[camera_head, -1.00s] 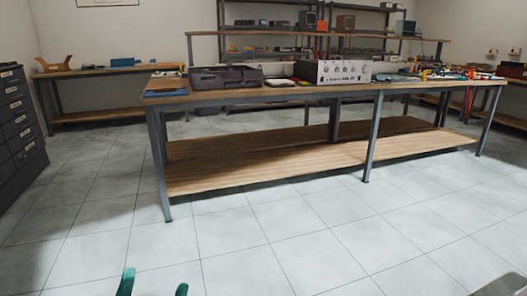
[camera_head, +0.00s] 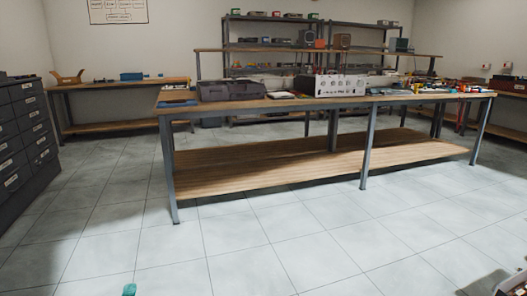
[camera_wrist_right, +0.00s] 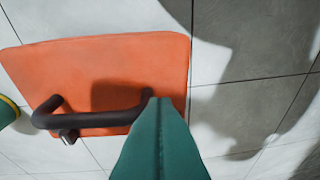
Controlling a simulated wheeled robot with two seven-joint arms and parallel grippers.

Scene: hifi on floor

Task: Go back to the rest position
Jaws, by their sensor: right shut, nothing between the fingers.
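My left gripper shows in the head view only as one teal fingertip (camera_head: 129,290) at the bottom edge, left of the middle. The rest of it is out of the frame, so its opening is hidden. My right gripper (camera_wrist_right: 155,105) shows in the right wrist view as teal fingers pointing up from the bottom edge.
A long workbench (camera_head: 330,98) with a wooden lower shelf (camera_head: 290,165) stands ahead. Dark drawers (camera_head: 25,140) stand at the left.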

